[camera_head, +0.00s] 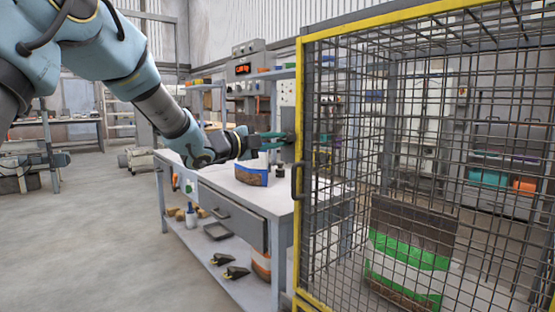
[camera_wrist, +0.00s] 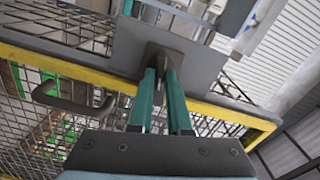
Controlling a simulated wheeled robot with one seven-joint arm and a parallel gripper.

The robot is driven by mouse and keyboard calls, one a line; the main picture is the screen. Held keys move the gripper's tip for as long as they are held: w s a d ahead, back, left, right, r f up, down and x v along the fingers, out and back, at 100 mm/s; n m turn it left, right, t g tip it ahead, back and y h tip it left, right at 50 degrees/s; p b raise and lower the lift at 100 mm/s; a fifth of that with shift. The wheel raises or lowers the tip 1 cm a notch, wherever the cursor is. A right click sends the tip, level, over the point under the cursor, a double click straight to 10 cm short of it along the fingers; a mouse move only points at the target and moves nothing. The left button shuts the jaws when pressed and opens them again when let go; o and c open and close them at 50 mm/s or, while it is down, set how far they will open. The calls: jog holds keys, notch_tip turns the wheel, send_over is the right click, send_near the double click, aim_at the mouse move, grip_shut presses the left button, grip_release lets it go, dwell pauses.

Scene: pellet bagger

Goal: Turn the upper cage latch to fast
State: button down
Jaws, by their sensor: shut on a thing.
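The upper cage latch shows in the wrist view as a grey plate (camera_wrist: 197,62) by the yellow door frame, with a dark piece standing out between my fingertips. My gripper (camera_wrist: 163,74) has its two green fingers close together on that latch piece. In the head view my gripper (camera_head: 284,135) reaches to the cage's yellow post (camera_head: 298,120) from the left, at the latch. The fingers hide part of the latch, and I cannot tell how far it is turned.
The mesh cage (camera_head: 420,120) fills the right side, with a green and white bag (camera_head: 405,258) inside. A dark door handle (camera_head: 296,181) sits below my gripper. Floor at left is clear.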

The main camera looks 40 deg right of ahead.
jog(key=shift+f+m+b, duration=0.25)
jog(key=shift+m+b, duration=1.05)
jog(key=shift+b, duration=0.3)
jog(key=shift+r, duration=0.15)
jog(key=c, duration=0.9)
grip_release()
jog(key=shift+o, duration=0.2)
jog(key=shift+a, duration=0.1)
jog(key=a, duration=1)
jog(key=shift+w+a, duration=0.3)
jog(key=shift+a, duration=0.05)
